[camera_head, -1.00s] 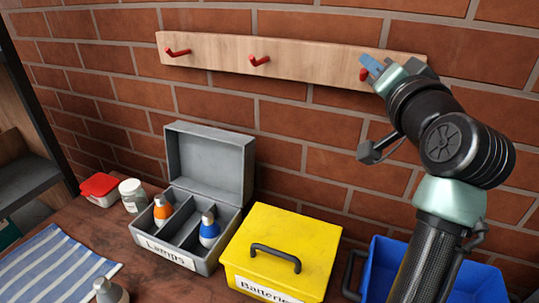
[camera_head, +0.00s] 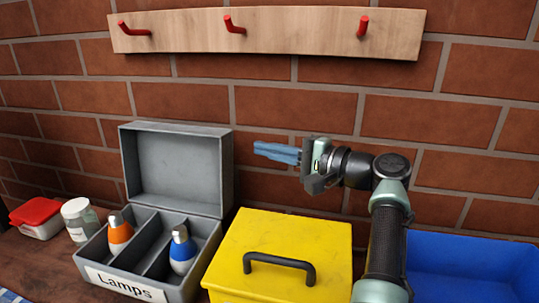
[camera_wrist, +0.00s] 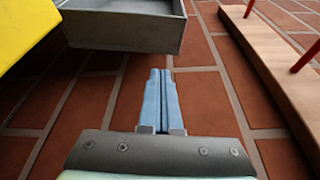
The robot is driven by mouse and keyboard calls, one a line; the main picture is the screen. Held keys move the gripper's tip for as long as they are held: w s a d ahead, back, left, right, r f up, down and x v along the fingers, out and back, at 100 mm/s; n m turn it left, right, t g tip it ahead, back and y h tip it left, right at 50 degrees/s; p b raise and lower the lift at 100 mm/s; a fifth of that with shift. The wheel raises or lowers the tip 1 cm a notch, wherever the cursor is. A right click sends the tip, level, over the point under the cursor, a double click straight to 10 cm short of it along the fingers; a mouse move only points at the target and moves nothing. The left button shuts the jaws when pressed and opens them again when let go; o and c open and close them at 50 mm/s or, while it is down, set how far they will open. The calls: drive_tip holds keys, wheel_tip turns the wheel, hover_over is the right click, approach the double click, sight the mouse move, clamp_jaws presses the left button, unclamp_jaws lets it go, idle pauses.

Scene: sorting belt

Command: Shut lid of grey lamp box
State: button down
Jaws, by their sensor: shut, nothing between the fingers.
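The grey lamp box (camera_head: 190,289) stands on the table at the left in the head view, labelled "Lamps". Its lid (camera_head: 178,168) is open and stands upright at the back. An orange lamp (camera_head: 119,232) and a blue lamp (camera_head: 182,251) sit in separate compartments. My gripper (camera_head: 258,148) is to the right of the lid, apart from it, above the yellow box and in front of the brick wall. Its blue fingers are shut and empty, pointing left. In the wrist view, the fingers (camera_wrist: 157,90) point toward the grey lid (camera_wrist: 135,25).
The yellow batteries box (camera_head: 265,235), closed with a black handle, stands right of the lamp box. A blue bin (camera_head: 470,262) is farther right. A jar (camera_head: 80,220) and a red-lidded container (camera_head: 38,217) are at the left. A wooden rail with red hooks (camera_head: 290,32) hangs above.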

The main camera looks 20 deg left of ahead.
drive_tip(key=b+x, duration=0.1)
drive_tip(key=x, duration=0.5)
drive_tip(key=shift+w+a+f, duration=0.1)
drive_tip(key=shift+a+f, duration=0.05)
drive_tip(key=shift+a, duration=0.1)
